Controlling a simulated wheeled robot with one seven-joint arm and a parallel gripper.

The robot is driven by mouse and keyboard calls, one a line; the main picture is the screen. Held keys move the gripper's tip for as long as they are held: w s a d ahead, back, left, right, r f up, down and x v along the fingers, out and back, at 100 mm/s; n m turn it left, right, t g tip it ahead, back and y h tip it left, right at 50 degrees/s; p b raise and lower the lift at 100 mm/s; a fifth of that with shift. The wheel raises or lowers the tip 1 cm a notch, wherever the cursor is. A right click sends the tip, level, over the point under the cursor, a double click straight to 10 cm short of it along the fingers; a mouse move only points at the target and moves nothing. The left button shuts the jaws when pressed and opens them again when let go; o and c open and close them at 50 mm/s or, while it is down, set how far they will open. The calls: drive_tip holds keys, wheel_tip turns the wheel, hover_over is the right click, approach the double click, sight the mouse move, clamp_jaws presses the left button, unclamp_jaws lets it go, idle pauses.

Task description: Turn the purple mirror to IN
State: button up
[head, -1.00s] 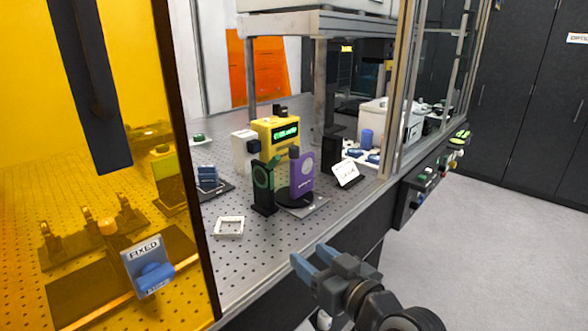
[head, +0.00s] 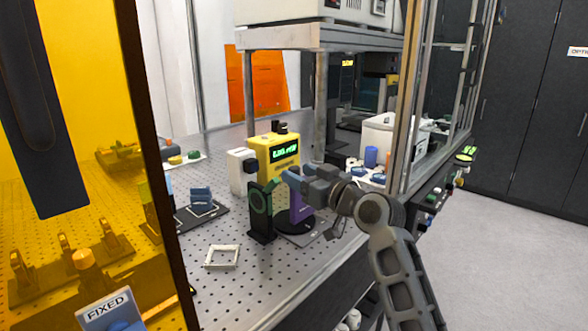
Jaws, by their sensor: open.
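The purple mirror (head: 299,204) stands upright on a round black base (head: 290,222) on the perforated metal table. My gripper (head: 290,182) is at the mirror's top, its blue fingertips overlapping the purple body in the head view. The jaws are open. I cannot tell whether they touch the mirror or straddle it. My gripper and wrist hide the mirror's upper right part and its pale disc.
A black mount with a green ring (head: 261,212) stands just left of the mirror. Behind is a yellow box with a green display (head: 282,155). A white square frame (head: 222,257) lies in front. An amber panel (head: 85,80) closes the left side.

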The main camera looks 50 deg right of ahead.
drive_tip(key=shift+w+d, duration=0.15)
drive_tip(key=shift+w, duration=1.25)
drive_tip(key=shift+c, duration=0.3)
drive_tip(key=c, duration=0.9)
drive_tip(key=shift+o, duration=0.2)
